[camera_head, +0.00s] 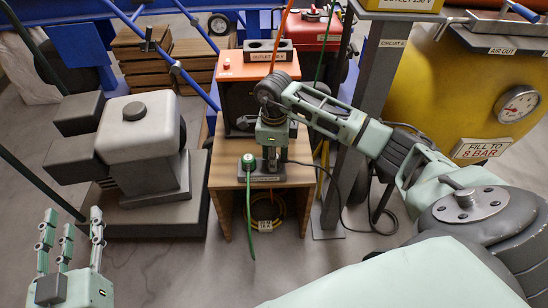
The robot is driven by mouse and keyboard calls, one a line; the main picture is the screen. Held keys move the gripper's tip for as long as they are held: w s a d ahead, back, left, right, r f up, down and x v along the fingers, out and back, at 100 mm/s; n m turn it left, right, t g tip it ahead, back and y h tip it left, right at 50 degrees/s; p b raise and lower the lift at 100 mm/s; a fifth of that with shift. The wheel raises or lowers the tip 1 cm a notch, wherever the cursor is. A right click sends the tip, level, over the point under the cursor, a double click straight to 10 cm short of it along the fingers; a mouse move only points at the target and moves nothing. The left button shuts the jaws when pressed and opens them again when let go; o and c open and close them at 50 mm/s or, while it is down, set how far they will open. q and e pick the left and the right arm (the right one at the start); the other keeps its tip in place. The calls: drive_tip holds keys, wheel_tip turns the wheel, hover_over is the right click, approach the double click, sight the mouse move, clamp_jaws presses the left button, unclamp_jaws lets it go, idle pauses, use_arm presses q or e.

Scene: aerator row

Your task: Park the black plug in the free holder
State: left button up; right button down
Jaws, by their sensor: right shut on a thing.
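My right gripper (271,158) points straight down over the right part of a low grey holder block (262,178) on a small wooden stand. It is shut on the black plug, which its fingers almost wholly hide. A black cable (339,190) runs from there to the right. I cannot tell whether the plug is in the holder or just above it. A green plug (249,160) stands in the holder's left part, its green cable hanging over the stand's front. My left gripper (70,232) is open and empty at the lower left, fingers up, far from the stand.
Behind the holder stands an orange-topped outlet box (233,68) with a grey two-hole socket block (268,50). A grey pump-like machine (138,140) is left of the stand (222,178). A grey post (376,75) and yellow tank (460,85) stand right.

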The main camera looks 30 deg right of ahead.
drive_tip(key=c, duration=1.4)
unclamp_jaws()
drive_tip(key=shift+f, duration=0.1)
drive_tip(key=shift+o, duration=0.2)
